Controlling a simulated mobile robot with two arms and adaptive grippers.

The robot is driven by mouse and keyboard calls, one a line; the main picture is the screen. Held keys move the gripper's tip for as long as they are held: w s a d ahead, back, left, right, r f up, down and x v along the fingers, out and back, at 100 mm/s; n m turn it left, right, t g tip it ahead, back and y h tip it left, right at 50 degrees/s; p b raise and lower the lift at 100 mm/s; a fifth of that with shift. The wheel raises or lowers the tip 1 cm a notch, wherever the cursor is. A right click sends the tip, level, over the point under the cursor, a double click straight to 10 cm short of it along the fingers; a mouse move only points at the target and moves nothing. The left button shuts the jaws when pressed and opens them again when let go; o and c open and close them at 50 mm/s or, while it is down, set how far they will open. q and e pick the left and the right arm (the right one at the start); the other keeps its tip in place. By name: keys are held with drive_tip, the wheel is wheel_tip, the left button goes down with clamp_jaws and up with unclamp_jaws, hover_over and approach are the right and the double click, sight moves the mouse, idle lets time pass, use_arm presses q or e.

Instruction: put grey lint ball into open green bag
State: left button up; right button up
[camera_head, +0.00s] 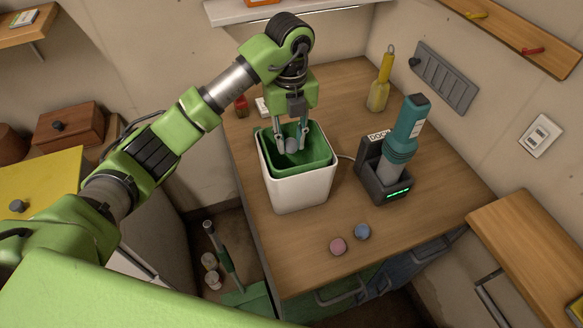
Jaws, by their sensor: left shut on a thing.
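The grey lint ball (292,145) is between the fingers of my left gripper (291,147). The gripper points down and is shut on the ball, at the mouth of the open green bag (318,147). The bag lines a white bin (302,190) that stands on the wooden counter. The ball appears inside the bag's opening; its exact height above the bag's bottom cannot be told. My right gripper is not in view.
A pink ball (338,246) and a blue ball (362,232) lie on the counter (290,258) near its front. A teal handheld device (404,130) stands in a dark charging dock (378,185) right of the bin. A yellow bottle (378,92) stands behind.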

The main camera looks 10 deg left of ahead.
sight(290, 152)
use_arm(q)
wheel_tip(290, 152, down, 5)
drive_tip(key=shift+r+p, duration=0.2)
drive_tip(key=shift+p, duration=0.45)
drive_tip(key=f, duration=0.3)
drive_tip(key=shift+w, duration=0.25)
drive_tip(key=shift+f+p, duration=0.3)
drive_tip(key=shift+p, duration=0.05)
wheel_tip(290, 152, down, 3)
drive_tip(key=shift+f+p, duration=0.1)
drive_tip(key=shift+p, duration=0.35)
drive_tip(key=shift+f, duration=0.2)
drive_tip(key=o, duration=0.7)
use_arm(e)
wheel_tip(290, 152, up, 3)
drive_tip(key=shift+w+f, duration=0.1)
